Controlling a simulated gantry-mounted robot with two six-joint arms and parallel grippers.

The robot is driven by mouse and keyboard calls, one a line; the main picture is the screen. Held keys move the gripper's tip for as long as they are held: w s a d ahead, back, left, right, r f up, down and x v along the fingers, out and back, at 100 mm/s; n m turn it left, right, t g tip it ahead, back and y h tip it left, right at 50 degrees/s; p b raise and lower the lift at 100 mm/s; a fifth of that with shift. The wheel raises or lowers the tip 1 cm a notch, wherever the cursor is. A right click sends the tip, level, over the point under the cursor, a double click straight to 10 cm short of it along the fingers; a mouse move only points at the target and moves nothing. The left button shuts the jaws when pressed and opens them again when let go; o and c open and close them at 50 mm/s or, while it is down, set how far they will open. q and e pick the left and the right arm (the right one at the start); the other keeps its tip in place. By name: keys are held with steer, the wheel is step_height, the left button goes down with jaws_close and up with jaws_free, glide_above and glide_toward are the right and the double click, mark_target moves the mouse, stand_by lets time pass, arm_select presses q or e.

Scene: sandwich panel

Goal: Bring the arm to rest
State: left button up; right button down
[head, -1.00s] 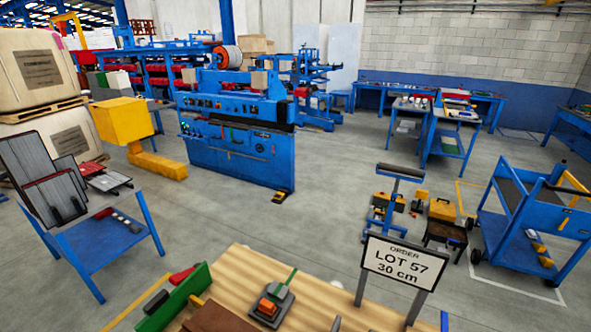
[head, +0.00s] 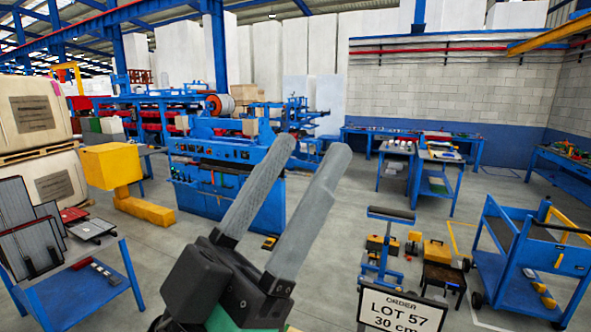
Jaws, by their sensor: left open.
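My left gripper (head: 296,160) is raised in the lower middle of the head view. Its two long grey fingers stand apart and point up and to the right. Nothing shows between them. It covers part of the blue machine and most of the wooden table below. My right gripper is not in view.
An order sign (head: 402,309) reading "LOT 57 30 cm" stands at the bottom right. A blue machine (head: 205,190) stands behind my gripper. A blue cart (head: 520,255) is at the right, a blue table (head: 70,295) at the lower left. Grey floor lies between them.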

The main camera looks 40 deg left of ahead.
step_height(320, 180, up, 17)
steer(key=p, duration=1.7)
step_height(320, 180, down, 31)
steer(key=b, duration=3.1)
